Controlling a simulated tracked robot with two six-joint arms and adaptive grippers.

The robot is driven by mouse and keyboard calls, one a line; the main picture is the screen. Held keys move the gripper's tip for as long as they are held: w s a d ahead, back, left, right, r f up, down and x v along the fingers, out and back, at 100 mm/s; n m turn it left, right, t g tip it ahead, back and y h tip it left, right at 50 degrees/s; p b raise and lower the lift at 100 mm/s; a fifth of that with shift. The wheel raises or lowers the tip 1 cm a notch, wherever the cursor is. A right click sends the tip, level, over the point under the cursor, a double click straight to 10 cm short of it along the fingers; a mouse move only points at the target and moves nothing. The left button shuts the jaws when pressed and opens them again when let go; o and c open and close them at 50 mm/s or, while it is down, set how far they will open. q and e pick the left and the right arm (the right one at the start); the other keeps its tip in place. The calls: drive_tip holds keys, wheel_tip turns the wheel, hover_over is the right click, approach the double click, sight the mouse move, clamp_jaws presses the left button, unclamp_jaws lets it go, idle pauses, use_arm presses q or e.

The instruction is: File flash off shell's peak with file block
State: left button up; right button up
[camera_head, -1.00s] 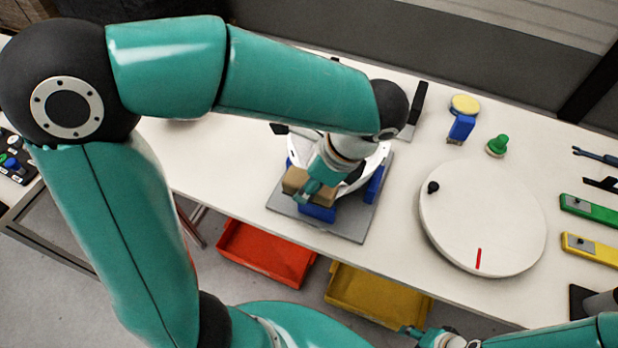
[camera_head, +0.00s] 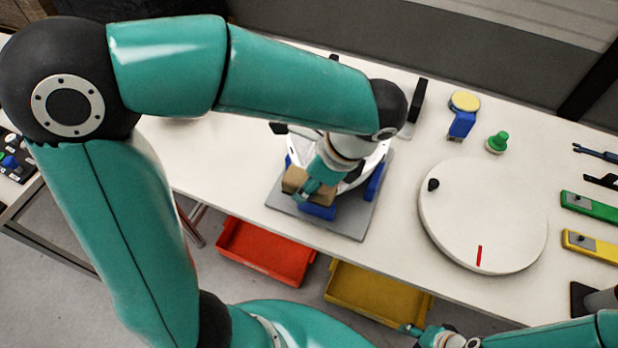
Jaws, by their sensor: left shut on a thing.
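The white helmet shell (camera_head: 381,151) sits in a fixture with blue supports (camera_head: 374,182) on a grey base plate (camera_head: 352,226). My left arm and gripper cover much of it, and its peak is largely hidden. My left gripper (camera_head: 304,193) is shut on the tan file block (camera_head: 294,180) at the shell's near left side. I cannot tell whether the block touches the shell. My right gripper (camera_head: 408,330) is at the bottom edge, low and away from the shell; its fingers are too small to read.
A white turntable (camera_head: 490,215) with a black knob and red mark lies to the right. Behind it stand a blue tool with a yellow pad (camera_head: 463,118) and a green knob (camera_head: 498,142). Red (camera_head: 265,252) and yellow (camera_head: 377,294) bins sit below the table's front edge.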

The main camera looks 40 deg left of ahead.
use_arm(q)
drive_tip(key=shift+f+b, duration=0.5)
drive_tip(key=shift+f, duration=0.2)
